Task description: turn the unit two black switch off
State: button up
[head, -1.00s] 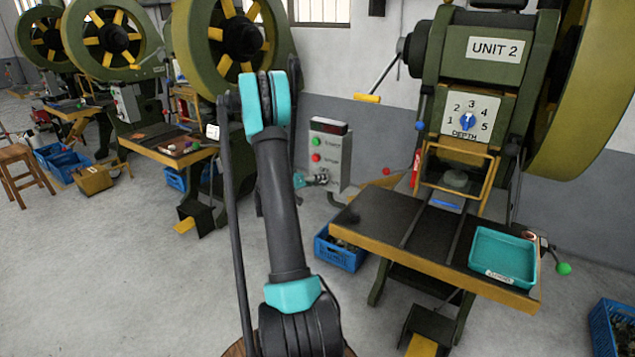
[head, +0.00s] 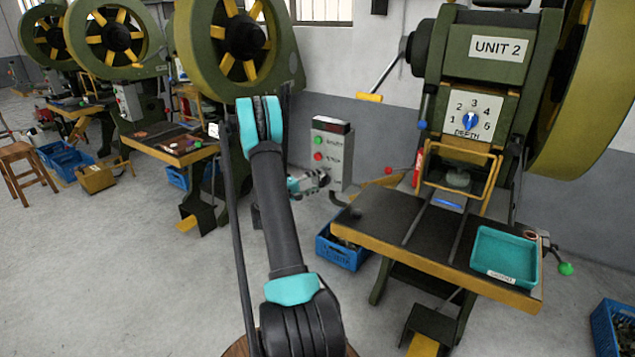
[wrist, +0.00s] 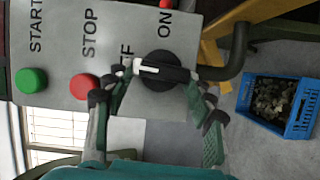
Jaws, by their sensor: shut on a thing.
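The unit two control box (head: 346,136) is a grey panel on a post, with a green START button (wrist: 31,80) and a red STOP button (wrist: 84,87). The black switch (wrist: 160,84) is a round knob with a raised bar and a white mark on it. In the wrist view, the white mark points left, beside the partly covered OFF lettering; ON is printed above the knob. My gripper (wrist: 152,88) is shut on the black switch, one finger on each side. In the head view, my gripper (head: 324,180) is at the box's lower part and hides the switch.
The UNIT 2 press (head: 470,80) stands right of the box, with its dark work table (head: 385,222) and a teal tray (head: 505,282). A blue crate (head: 343,254) of dark scrap is on the floor below. Open floor lies left of it.

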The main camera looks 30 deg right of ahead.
jog(key=shift+f+n, duration=0.1)
jog(key=shift+n, duration=0.4)
jog(key=o, duration=1.2)
jog(key=shift+c, duration=0.2)
jog(key=shift+a, duration=0.1)
jog(key=a, duration=1.2)
